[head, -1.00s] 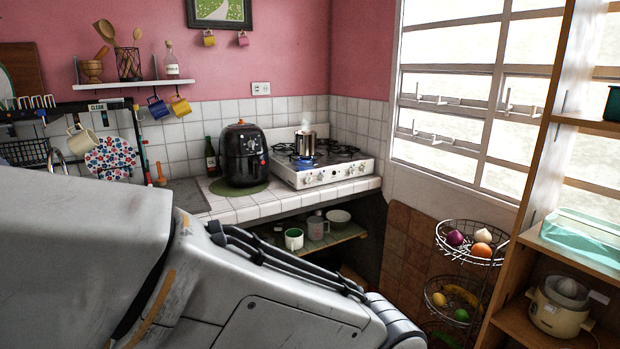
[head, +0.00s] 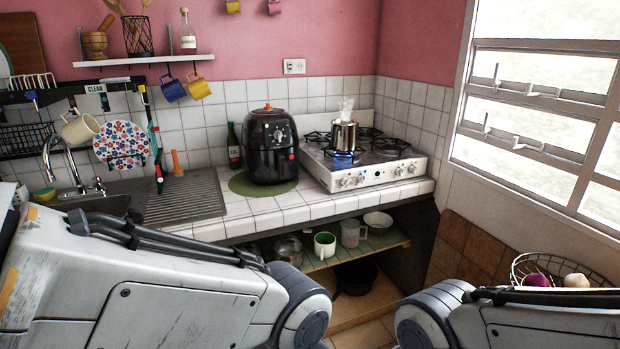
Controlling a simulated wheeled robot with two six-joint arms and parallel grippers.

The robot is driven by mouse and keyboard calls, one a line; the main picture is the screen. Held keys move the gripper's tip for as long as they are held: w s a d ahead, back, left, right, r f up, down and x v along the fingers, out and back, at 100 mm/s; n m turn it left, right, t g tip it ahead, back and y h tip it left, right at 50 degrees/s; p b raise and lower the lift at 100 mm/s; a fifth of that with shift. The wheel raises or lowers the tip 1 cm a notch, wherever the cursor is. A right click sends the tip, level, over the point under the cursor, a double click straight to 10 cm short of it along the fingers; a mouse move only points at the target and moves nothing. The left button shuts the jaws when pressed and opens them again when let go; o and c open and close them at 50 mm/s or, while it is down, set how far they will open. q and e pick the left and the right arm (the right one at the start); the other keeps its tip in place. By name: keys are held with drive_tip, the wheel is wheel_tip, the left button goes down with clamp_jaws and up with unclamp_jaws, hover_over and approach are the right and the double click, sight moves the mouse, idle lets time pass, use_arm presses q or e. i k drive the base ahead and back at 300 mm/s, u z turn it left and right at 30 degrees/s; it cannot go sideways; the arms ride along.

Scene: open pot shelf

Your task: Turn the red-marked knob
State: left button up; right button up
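The gas stove (head: 420,173) stands on the tiled counter in the back corner, with several small knobs along its pale front panel. The knobs are too small for me to tell which one bears a red mark. A steaming metal pot (head: 343,136) sits on the front left burner, and a blue flame (head: 343,158) shows under it. My two arms show in the lower left and lower right, short of the counter. Both grippers are out of view.
A black air fryer (head: 272,145) on a green mat (head: 240,185) stands left of the stove. A shelf below the counter holds a green mug (head: 324,246) and other dishes. A wire basket (head: 520,265) is at right. Counter in front of the fryer is clear.

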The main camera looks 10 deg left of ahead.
sight(344, 181)
drive_tip(key=u, duration=0.05)
drive_tip(key=k, duration=0.5)
drive_tip(key=u, duration=0.45)
drive_tip(key=i, duration=1.55)
drive_tip(key=z, duration=0.65)
